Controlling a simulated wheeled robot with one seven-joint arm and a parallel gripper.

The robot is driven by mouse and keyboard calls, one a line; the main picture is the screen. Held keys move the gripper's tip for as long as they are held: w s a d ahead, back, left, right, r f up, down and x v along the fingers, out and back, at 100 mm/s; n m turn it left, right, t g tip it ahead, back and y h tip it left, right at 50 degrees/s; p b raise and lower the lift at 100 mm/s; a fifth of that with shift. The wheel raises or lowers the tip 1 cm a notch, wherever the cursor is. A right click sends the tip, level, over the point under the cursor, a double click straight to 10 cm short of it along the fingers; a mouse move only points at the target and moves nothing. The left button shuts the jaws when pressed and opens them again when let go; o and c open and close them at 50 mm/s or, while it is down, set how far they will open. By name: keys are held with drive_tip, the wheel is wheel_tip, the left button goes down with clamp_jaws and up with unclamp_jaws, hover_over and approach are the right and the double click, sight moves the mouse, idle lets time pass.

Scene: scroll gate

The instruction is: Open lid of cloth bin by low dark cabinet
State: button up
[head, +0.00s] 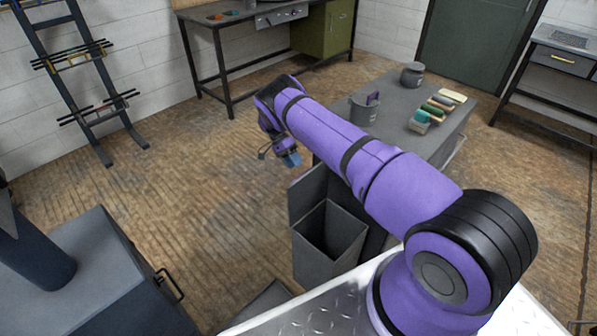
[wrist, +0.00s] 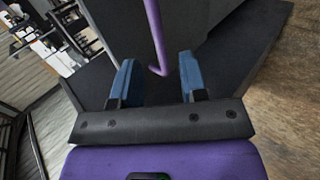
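A dark grey bin (head: 328,262) stands on the floor in the middle of the head view. Its top shows a dark hollow, and a flat grey panel (head: 308,192) stands upright behind it; I cannot tell whether this is its lid. My gripper (head: 290,159) is above and behind the bin, apart from it, with blue fingertips pointing down. In the wrist view my gripper (wrist: 158,80) is open, its two blue fingers apart. A thin bent purple rod (wrist: 154,30) shows between and beyond them, against dark grey surfaces; whether it lies within the grasp is unclear.
A low dark cabinet (head: 70,265) with a black handle (head: 170,284) is at lower left. A grey bench (head: 400,95) with pots and brushes stands behind my arm. A ladder rack (head: 75,75) leans on the left wall. The wooden floor (head: 200,180) at centre left is clear.

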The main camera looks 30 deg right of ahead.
drive_tip(key=v, duration=0.5)
drive_tip(key=shift+w, duration=0.1)
idle(0.3)
